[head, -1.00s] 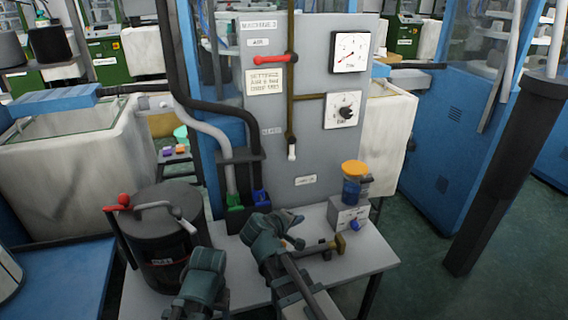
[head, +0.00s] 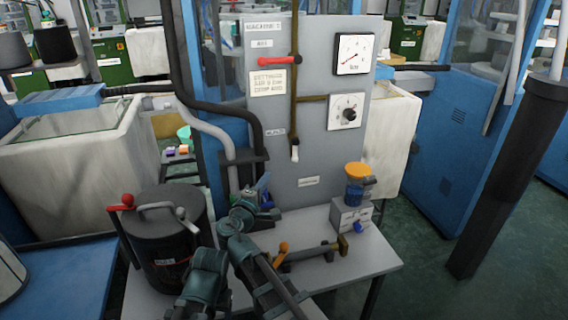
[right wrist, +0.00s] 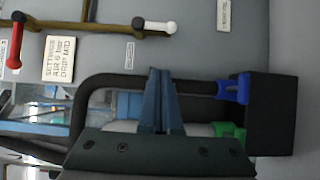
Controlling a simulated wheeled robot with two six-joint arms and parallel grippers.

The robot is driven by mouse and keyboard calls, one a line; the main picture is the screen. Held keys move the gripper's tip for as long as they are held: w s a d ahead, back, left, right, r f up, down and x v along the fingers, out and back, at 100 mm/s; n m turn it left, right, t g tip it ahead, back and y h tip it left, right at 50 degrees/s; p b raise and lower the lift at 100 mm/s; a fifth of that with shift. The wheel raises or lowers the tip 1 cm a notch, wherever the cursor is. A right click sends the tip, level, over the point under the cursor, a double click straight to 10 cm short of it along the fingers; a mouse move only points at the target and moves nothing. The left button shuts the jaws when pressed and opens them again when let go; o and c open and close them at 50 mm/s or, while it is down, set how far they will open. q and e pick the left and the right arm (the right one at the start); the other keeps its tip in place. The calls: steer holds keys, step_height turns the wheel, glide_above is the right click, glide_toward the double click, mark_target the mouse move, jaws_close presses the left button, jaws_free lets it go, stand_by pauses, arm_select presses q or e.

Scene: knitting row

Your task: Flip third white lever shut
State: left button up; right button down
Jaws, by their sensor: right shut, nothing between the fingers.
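A white-tipped lever (head: 294,152) hangs down at the lower end of the brown pipe on the grey panel. It also shows at the top of the right wrist view (right wrist: 160,27), pointing along the pipe. No other white levers in a row are clear to me. My right gripper (head: 264,180) is shut and empty, below and left of that lever, in front of the black hose box. Its blue fingers (right wrist: 165,72) are pressed together in the right wrist view, apart from the lever. My left gripper's fingers do not show, only its arm at the bottom.
A red lever (head: 278,60) sits higher on the panel, near two dials. The black box (right wrist: 270,112) holds hose ends with blue (right wrist: 232,90) and green (right wrist: 232,132) clips. A black drum (head: 165,245) stands left.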

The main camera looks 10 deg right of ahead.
mark_target(295, 151)
steer(key=s+d+x, duration=0.1)
steer(key=d+x, duration=0.1)
steer(key=x, duration=1)
steer(key=shift+d, duration=0.35)
steer(key=shift+w, duration=0.15)
